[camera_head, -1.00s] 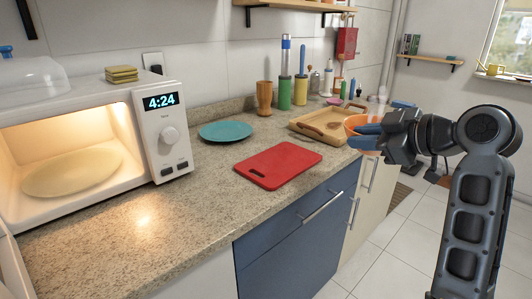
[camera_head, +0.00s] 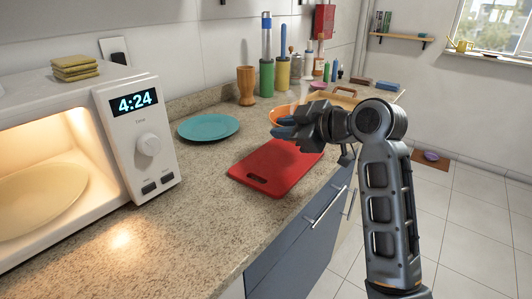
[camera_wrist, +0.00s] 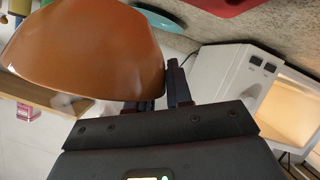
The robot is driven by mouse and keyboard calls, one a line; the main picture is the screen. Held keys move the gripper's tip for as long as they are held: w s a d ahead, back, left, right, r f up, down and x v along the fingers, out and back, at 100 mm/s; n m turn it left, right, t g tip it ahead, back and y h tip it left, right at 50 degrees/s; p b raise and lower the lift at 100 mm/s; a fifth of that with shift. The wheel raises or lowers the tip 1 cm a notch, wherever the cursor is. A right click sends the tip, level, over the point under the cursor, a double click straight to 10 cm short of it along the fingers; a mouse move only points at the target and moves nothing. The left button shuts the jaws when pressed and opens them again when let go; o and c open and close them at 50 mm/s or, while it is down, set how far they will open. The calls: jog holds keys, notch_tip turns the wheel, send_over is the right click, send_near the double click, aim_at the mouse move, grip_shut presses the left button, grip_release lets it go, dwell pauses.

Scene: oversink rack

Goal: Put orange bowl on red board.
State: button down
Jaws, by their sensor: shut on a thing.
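The orange bowl (camera_head: 281,114) is held by my gripper (camera_head: 284,127) in the head view, seen above the far part of the red board. The bowl also shows large in the wrist view (camera_wrist: 85,50), with my gripper (camera_wrist: 160,92) shut on its edge. The gripper and forearm hide part of the bowl in the head view. The red cutting board (camera_head: 276,165) lies flat on the counter near its front edge, its top bare where visible. A strip of the board shows at the top of the wrist view (camera_wrist: 215,6).
A teal plate (camera_head: 208,127) lies left of the board. An open, lit microwave (camera_head: 148,145) stands at the left with sponges (camera_head: 75,68) on top. A wooden tray (camera_head: 345,97) and several upright containers stand behind. The front counter (camera_head: 180,225) is clear.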

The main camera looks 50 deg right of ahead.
jog(key=w+a+f, duration=0.2)
jog(key=w, duration=0.1)
jog(key=shift+w+a+f, duration=0.1)
jog(key=shift+w+f, duration=0.1)
jog(key=shift+f, duration=2)
jog(key=shift+f, duration=0.15)
jog(key=c, duration=1)
grip_release()
jog(key=v, duration=1.2)
